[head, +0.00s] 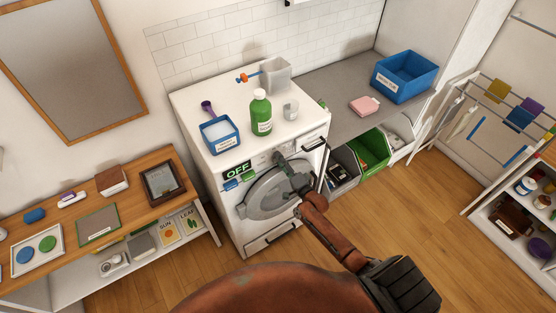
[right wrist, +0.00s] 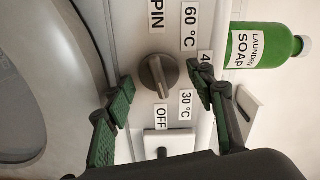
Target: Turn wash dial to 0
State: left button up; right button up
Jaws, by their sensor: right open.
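The wash dial (right wrist: 158,76) is a grey round knob with a raised ridge on the washing machine's white panel. Labels SPIN, 60 °C, a partly hidden 4…, 30 °C and OFF (right wrist: 162,116) surround it. The ridge runs nearly up and down in the right wrist view; I cannot tell which end points. No label reading 0 is visible. My right gripper (right wrist: 160,78) is open, its green-padded fingers on either side of the dial, with gaps visible. In the head view my right gripper (head: 286,165) is at the washing machine (head: 190,110) and hides the dial. My left gripper is not in view.
A green soap bottle (head: 261,115), a blue tray of powder (head: 220,136) and a clear cup (head: 290,111) stand on the machine. An OFF display (head: 238,170) sits above the round door (head: 262,200). Blue and green tags (head: 232,184) are beside it.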

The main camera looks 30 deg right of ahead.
jog(key=n, duration=0.3)
jog(key=shift+f, duration=0.1)
dwell(0.3)
grip_shut()
dwell(0.5)
